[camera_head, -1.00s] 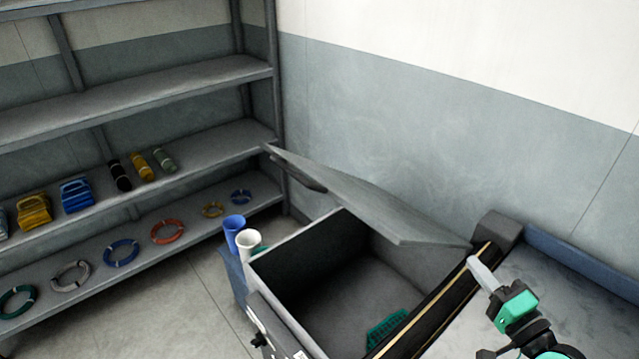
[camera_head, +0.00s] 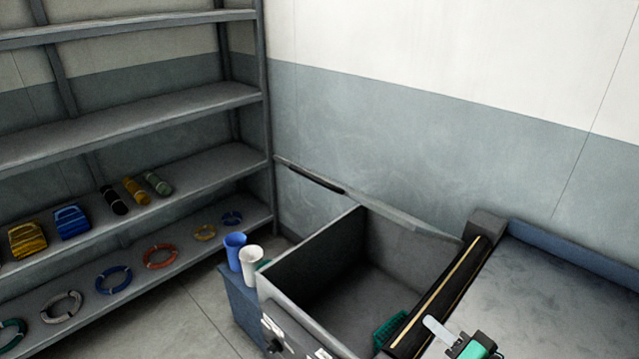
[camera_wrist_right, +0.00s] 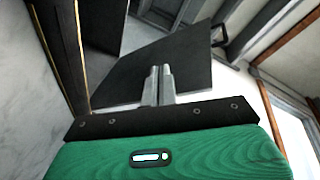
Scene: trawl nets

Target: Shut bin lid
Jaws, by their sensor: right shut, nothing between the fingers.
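The grey bin (camera_head: 333,230) stands open, its dark inside showing. Its lid (camera_head: 400,222) is up at the back, seen nearly edge-on in the head view, with a dark handle (camera_head: 327,183) on its edge. In the right wrist view the lid is a dark tilted panel (camera_wrist_right: 190,65) beyond the fingers, its handle (camera_wrist_right: 221,36) at upper right. My right gripper (camera_head: 432,324) is shut and empty, near the bin's right side and in front of and below the lid; its closed fingers also show in the wrist view (camera_wrist_right: 158,75). No contact with the lid shows. My left gripper is not in view.
A dark rail (camera_head: 440,297) runs between the bin and a grey worktop (camera_head: 560,290) on the right. Green netting (camera_head: 388,332) lies in the bin. A blue cup (camera_head: 234,250) and white cup (camera_head: 251,265) stand left of it. Shelves (camera_head: 140,180) with coiled rings are further left.

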